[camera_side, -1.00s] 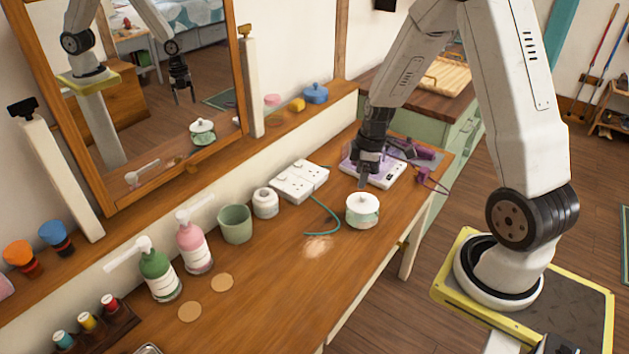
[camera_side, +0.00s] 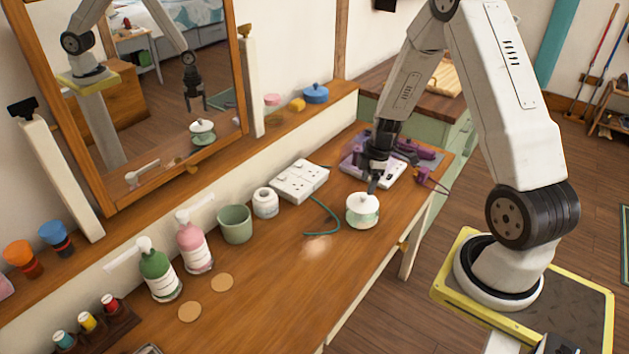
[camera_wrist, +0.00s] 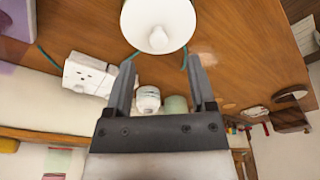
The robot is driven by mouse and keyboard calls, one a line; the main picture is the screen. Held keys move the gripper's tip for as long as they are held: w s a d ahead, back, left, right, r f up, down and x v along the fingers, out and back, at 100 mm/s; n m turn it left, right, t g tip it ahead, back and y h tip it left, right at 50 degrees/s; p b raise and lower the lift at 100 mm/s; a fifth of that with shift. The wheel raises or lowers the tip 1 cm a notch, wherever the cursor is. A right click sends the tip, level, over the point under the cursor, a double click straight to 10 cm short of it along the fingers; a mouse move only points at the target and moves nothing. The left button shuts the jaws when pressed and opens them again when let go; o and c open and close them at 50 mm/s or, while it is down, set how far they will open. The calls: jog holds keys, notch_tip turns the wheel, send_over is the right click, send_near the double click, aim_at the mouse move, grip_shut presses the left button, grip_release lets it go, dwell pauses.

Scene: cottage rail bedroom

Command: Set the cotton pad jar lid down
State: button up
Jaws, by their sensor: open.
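The cotton pad jar (camera_side: 362,218) stands upright on the wooden table, with pale green patterned sides. Its white lid (camera_side: 363,203), with a small round knob, sits on top of it. In the wrist view the lid (camera_wrist: 150,18) is a white disc at the top edge, its knob facing the fingers. My gripper (camera_side: 373,184) is open and empty, close above the jar and on its far side. In the wrist view the two fingers (camera_wrist: 160,66) are spread wide, with the knob just beyond their tips and roughly midway between them. The side view leaves any contact unclear.
A white socket strip (camera_side: 300,180) with a teal cord (camera_side: 325,212), a small white jar (camera_side: 266,203) and a green cup (camera_side: 235,223) stand left of the jar. A purple device (camera_side: 412,149) lies behind. Table in front of the jar is clear.

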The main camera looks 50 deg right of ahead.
aim_at(364, 195)
jog(key=shift+f, duration=0.3)
jog(key=shift+w+a+f, duration=0.1)
jog(key=shift+w+f, duration=0.1)
jog(key=shift+f, duration=1)
jog(key=shift+w+a+f, duration=0.1)
jog(key=shift+w+f, duration=0.05)
jog(key=shift+f, duration=1.05)
jog(key=shift+c, duration=0.2)
grip_shut()
